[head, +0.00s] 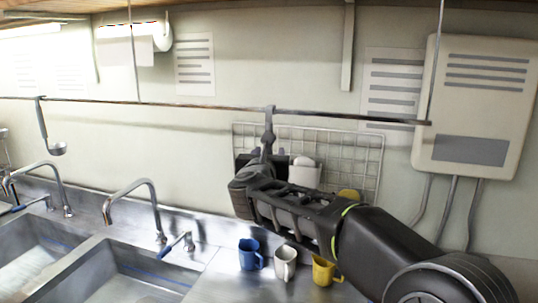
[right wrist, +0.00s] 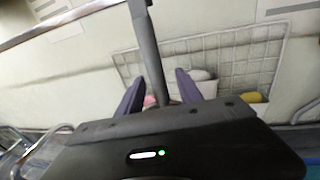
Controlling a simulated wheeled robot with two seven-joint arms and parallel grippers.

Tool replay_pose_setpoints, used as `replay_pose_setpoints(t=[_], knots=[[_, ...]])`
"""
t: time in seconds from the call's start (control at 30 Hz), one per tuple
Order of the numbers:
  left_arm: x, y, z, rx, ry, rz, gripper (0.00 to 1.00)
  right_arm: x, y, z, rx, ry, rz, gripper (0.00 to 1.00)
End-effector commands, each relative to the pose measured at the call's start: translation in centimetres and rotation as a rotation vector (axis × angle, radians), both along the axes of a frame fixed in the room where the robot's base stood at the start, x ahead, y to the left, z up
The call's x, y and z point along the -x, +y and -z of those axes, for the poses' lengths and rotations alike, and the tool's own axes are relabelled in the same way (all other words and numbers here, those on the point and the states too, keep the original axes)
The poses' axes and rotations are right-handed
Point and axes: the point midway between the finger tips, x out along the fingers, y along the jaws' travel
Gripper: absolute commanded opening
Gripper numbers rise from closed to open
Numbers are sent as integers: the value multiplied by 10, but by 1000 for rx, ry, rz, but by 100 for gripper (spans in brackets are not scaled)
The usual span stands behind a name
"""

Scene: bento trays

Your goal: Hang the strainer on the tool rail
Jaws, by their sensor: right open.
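The tool rail (head: 200,105) is a thin bar running along the wall, and part of it shows in the right wrist view (right wrist: 62,20). A dark grey flat handle (head: 269,120), apparently the strainer's, hangs upright with its top at the rail. In the right wrist view the handle (right wrist: 148,50) runs down between my right gripper's fingers (right wrist: 158,85). My right gripper (head: 262,165) is open around the handle, with gaps on both sides. The strainer's bowl is hidden behind the gripper. My left gripper is not in view.
A ladle (head: 45,130) hangs at the rail's left. A wire grid (head: 368,150) stands against the wall behind my right gripper. A blue mug (head: 248,255), a white mug (head: 285,262) and a yellow mug (head: 322,268) stand on the counter below. Sinks with taps (head: 150,190) are at left.

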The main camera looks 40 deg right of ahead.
Motion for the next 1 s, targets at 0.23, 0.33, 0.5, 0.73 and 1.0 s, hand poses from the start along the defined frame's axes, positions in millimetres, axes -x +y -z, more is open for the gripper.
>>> replay_pose_setpoints(t=[0.23,0.33,0.5,0.73,1.0], knots=[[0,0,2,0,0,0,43,2,2,1,0,0,-1,43],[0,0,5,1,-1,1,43,6,9,1,0,-2,-2,43],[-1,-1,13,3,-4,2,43,22,30,0,0,-3,-3,43],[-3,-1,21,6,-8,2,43,43,57,-3,1,-2,-1,43],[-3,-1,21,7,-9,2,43,47,62,-5,0,0,0,43]])
